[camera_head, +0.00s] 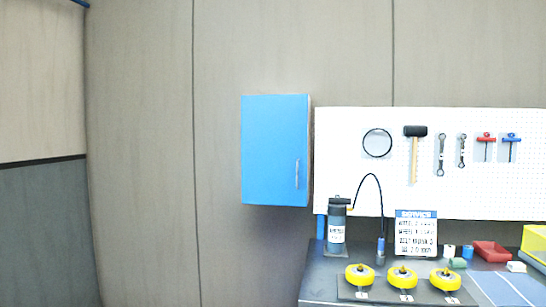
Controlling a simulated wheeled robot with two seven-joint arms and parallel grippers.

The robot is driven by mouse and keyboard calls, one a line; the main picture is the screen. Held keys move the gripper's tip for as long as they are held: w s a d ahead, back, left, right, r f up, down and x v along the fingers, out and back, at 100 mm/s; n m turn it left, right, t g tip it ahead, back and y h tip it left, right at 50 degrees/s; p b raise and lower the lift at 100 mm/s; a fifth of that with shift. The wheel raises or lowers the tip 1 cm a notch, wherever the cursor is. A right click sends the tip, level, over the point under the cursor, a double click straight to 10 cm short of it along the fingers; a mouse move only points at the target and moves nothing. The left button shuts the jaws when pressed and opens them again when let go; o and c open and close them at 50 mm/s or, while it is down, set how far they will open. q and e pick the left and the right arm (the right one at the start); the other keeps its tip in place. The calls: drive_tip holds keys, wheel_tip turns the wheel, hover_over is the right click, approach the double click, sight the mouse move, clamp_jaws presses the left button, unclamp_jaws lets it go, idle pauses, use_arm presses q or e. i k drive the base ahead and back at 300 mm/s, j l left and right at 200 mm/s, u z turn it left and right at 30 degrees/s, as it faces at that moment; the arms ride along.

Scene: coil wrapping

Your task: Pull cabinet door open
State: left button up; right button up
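A blue wall cabinet (270,150) hangs on the grey wall, left of the white pegboard. Its door (268,148) looks closed, flush with the cabinet body. A slim vertical handle (297,174) sits near the right edge of the door, in its lower half. Neither of my grippers is in the head view, so their position and state do not show.
A dark workbench (318,275) stands below the pegboard (350,160), carrying a dark canister (337,228), a sign (415,236), several yellow wheels (403,276) and a red bin (490,251). Tools hang on the pegboard. The space before and left of the cabinet looks clear.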

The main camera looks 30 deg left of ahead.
sight(274, 130)
drive_tip(key=j, duration=1.8)
drive_tip(key=i+j, duration=0.15)
drive_tip(key=j, duration=0.25)
drive_tip(key=i+j, duration=0.2)
drive_tip(key=j, duration=0.2)
drive_tip(key=i+j+z, duration=0.1)
drive_tip(key=j, duration=0.3)
drive_tip(key=i+j, duration=0.2)
drive_tip(key=j, duration=0.25)
drive_tip(key=i+j+z, duration=0.1)
drive_tip(key=j, duration=0.3)
drive_tip(key=i+j, duration=0.2)
drive_tip(key=j, duration=0.25)
drive_tip(key=i+j, duration=0.15)
drive_tip(key=j, duration=0.25)
drive_tip(key=i+j+z, duration=0.1)
drive_tip(key=j, duration=0.35)
